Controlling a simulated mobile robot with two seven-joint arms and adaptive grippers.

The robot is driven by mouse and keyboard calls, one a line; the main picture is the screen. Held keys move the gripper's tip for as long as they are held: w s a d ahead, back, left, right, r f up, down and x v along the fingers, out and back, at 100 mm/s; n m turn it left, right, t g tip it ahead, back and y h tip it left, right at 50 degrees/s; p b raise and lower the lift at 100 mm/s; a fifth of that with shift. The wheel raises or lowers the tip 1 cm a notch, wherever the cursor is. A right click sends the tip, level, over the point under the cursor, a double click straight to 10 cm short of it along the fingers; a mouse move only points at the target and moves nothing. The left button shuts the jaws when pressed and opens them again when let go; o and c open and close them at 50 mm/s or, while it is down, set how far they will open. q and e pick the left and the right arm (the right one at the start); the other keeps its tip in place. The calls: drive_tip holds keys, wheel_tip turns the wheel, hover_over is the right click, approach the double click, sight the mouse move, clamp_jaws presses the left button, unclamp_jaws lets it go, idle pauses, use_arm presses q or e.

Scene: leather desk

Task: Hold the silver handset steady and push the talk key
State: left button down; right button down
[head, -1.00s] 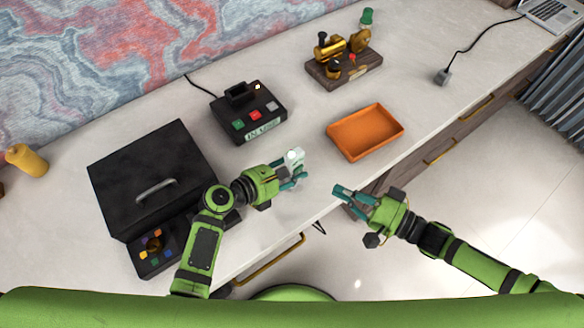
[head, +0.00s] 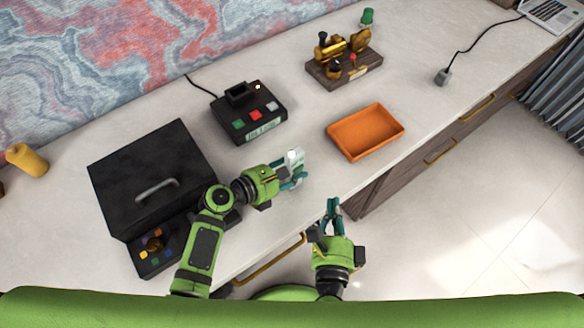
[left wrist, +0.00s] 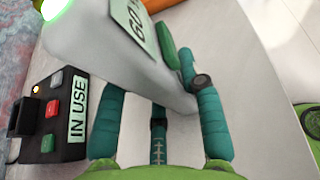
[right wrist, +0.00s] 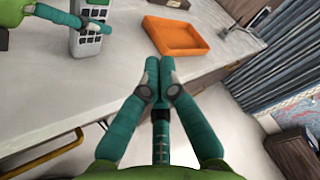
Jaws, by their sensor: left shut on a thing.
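The silver handset (head: 293,157) is held in my left gripper (head: 297,172) above the front part of the desk. In the left wrist view the handset (left wrist: 100,48) is large between the teal fingers, with a pale lettered label and a lit green spot at its top edge.
A black base (head: 248,112) with coloured buttons and an IN USE sign stands behind the handset. An orange tray (head: 365,132) lies to the right. A black box (head: 150,180) stands left. A brass device on a wooden stand (head: 343,66) is at the back.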

drive_tip(key=w+a, duration=0.5)
drive_tip(key=w, duration=0.1)
drive_tip(key=shift+w+a, duration=0.3)
drive_tip(key=shift+w, duration=0.05)
drive_tip(key=shift+w+a+f, duration=0.1)
drive_tip(key=shift+w, duration=0.05)
idle(1.3)
drive_tip(key=shift+w+a, duration=0.2)
drive_tip(key=shift+w, duration=0.1)
idle(0.5)
drive_tip(key=shift+s+d, duration=0.35)
drive_tip(key=shift+s, duration=0.1)
drive_tip(key=s+d, duration=0.3)
drive_tip(key=s, duration=0.1)
drive_tip(key=shift+s+d, duration=0.35)
drive_tip(key=shift+d, duration=0.05)
